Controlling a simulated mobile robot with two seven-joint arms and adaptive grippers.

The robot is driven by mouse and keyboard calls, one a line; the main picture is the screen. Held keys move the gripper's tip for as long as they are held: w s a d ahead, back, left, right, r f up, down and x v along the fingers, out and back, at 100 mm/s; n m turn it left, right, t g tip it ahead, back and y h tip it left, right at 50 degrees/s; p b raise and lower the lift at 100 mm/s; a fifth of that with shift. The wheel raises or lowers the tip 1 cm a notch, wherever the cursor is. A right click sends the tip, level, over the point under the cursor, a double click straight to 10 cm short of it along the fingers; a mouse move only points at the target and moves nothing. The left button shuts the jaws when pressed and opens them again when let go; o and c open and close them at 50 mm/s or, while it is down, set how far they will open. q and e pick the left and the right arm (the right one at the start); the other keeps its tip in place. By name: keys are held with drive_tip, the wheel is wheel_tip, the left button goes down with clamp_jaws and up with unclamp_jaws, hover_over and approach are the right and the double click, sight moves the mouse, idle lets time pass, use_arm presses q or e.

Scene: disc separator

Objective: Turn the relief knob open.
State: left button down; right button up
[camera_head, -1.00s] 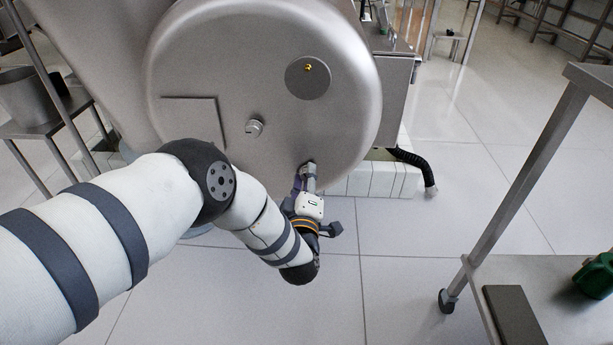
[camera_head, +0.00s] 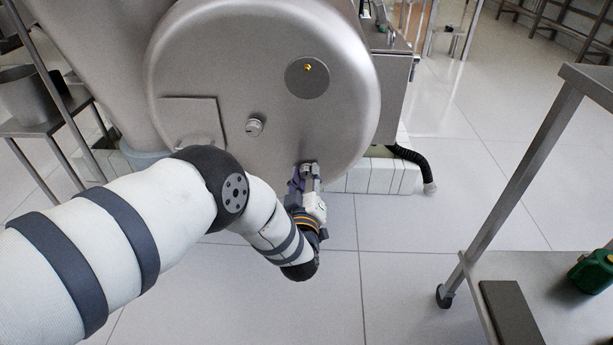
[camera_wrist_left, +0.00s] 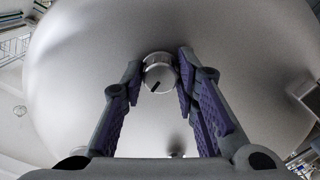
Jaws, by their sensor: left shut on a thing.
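The knob (camera_head: 306,168) sits low on the round face of the big steel drum (camera_head: 345,100). In the left wrist view it is a round metal knob (camera_wrist_left: 159,72) with a short dark line slanting on its face. My left gripper (camera_head: 307,174) comes up from below. Its purple-padded fingers are shut on the knob, one on each side, in the left wrist view (camera_wrist_left: 158,76). The fingers hide part of the knob in the head view. My right gripper is not in view.
A second small knob (camera_head: 254,127) and a round plate (camera_head: 307,78) with a brass fitting are higher on the drum. A black hose (camera_head: 412,160) lies at the right. A steel cart (camera_head: 545,275) with a green can (camera_head: 592,272) stands far right. The floor between is clear.

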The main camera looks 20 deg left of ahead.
use_arm(q)
drive_tip(key=shift+a+f, duration=0.1)
idle(0.3)
drive_tip(key=c, duration=1.2)
unclamp_jaws()
drive_tip(key=shift+c, duration=0.2)
drive_tip(key=shift+s+a, duration=0.1)
drive_tip(key=shift+s+d, duration=0.25)
drive_tip(key=shift+s, duration=0.15)
drive_tip(key=v, duration=1.1)
